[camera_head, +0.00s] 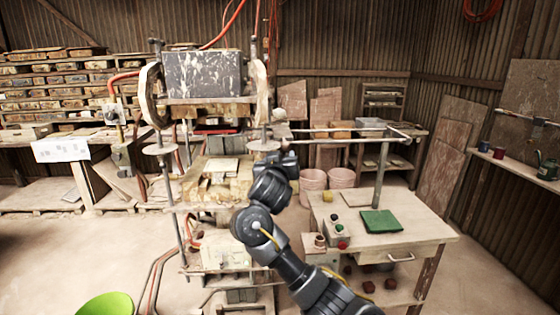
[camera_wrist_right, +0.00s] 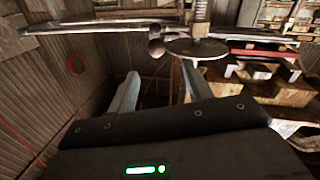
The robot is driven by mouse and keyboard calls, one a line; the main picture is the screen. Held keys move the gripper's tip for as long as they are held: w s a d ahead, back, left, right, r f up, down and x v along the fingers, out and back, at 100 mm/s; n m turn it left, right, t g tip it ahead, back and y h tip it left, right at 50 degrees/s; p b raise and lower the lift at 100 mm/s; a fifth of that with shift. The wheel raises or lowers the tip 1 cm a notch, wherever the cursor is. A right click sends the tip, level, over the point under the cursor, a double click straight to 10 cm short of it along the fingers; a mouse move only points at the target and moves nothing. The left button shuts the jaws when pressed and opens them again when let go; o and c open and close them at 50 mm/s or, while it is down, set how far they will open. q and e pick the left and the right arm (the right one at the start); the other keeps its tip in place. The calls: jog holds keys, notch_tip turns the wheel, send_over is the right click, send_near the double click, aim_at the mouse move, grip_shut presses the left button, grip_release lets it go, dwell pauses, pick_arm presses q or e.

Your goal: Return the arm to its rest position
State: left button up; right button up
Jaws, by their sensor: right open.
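My right arm comes in from the lower right of the head view. Its gripper (camera_head: 283,158) is up in front of the right side of the tile press (camera_head: 203,75), left of the wooden work table. In the right wrist view the two fingers of this gripper (camera_wrist_right: 161,82) stand apart with nothing between them. Part of the press shows beyond them, with a round metal disc (camera_wrist_right: 198,49) and a dark knob on a lever (camera_wrist_right: 156,47). In the head view the fingertips are small and dark against the press. My left arm is not in view.
The wooden table (camera_head: 432,229) at right holds a green pad (camera_head: 381,221), a button box (camera_head: 337,232) and a metal post (camera_head: 381,175). Pink buckets (camera_head: 341,178) stand behind it. A green bowl (camera_head: 106,304) is at lower left. The floor at left is mostly clear.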

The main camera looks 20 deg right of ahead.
jog(key=shift+f, duration=0.1)
dwell(0.3)
notch_tip(320, 180, down, 30)
jog(key=d+n+g+y, duration=0.1)
jog(key=d+n+g, duration=0.1)
jog(key=n+g, duration=0.15)
jog(key=s+f+n+g+y, duration=0.1)
jog(key=s+f, duration=0.5)
jog(key=f, duration=0.6)
jog(key=s+f+n+g+y, duration=0.1)
jog(key=s+f+g, duration=0.1)
jog(key=s+f, duration=0.75)
jog(key=s+f+n+g+y, duration=0.15)
jog(key=s+f, duration=0.25)
jog(key=f, duration=1)
jog(key=s+f+g+y+b, duration=0.1)
jog(key=s+f+g+y, duration=0.1)
jog(key=s+f, duration=1.2)
jog(key=s+a+f+g+y, duration=0.1)
jog(key=s+f+g, duration=0.1)
jog(key=s, duration=1.4)
jog(key=s+a+f+m+g+y, duration=0.1)
jog(key=s+f, duration=0.4)
jog(key=s, duration=1.1)
jog(key=shift+s+a+g, duration=0.15)
jog(key=shift+s+g, duration=0.1)
jog(key=shift+g, duration=0.65)
